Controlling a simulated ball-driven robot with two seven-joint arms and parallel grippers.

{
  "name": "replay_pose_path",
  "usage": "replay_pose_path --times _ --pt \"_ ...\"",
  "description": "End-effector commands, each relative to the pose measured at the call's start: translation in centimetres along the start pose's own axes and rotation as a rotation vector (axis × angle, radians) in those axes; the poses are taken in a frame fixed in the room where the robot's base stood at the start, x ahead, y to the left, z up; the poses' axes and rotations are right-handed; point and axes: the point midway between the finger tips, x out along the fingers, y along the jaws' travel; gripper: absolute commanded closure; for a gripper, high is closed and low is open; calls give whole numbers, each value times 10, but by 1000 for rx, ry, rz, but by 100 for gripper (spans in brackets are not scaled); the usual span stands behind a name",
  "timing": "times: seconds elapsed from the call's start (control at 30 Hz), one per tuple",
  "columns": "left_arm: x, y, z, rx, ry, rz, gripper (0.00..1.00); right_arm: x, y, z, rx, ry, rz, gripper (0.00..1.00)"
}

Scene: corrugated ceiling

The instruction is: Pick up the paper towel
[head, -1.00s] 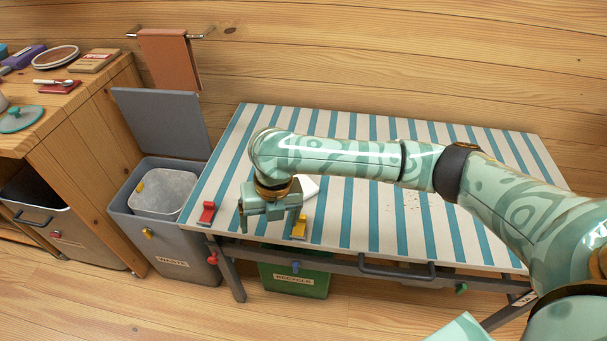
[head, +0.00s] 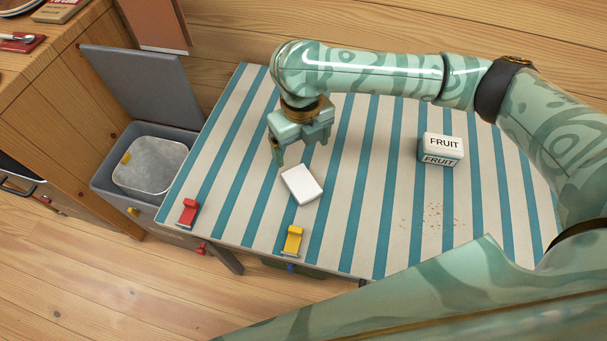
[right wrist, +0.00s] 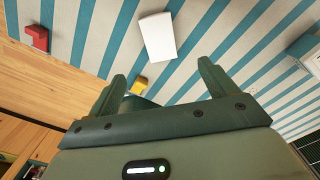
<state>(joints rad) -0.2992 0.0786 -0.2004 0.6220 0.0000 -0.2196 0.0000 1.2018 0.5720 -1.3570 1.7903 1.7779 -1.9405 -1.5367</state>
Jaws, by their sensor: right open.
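The paper towel looks to be the flat white rectangle (head: 301,184) lying on the striped table, left of its middle. It also shows in the right wrist view (right wrist: 158,37), just beyond the fingertips and between their lines. My right gripper (head: 301,150) is open and empty, just behind and above the white rectangle, apart from it. Its two spread fingers show in the right wrist view (right wrist: 162,72). My left gripper is out of view.
The striped table (head: 250,130) also bears a FRUIT box (head: 441,149) and crumbs (head: 433,216) at the right. Red (head: 187,212) and yellow (head: 292,240) clip-like objects sit along the front edge. A grey bin (head: 108,178) with its lid up stands at the left.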

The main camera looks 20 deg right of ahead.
Motion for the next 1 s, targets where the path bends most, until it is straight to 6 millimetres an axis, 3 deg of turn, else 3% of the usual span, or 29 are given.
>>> replay_pose_path --times 0.03,0.1,0.3,0.57,0.83,1.0 --pt "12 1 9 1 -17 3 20 22 0 -1 0 9 2 15" --pt "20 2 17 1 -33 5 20 42 0 -1 0 11 2 15" --pt "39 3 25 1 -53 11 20 82 0 0 1 7 2 15" --pt "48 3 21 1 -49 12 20 98 0 0 0 2 1 15" --pt "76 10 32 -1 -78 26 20 143 0 2 1 7 1 15" --pt "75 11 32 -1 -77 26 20 143 0 2 0 -1 0 15"
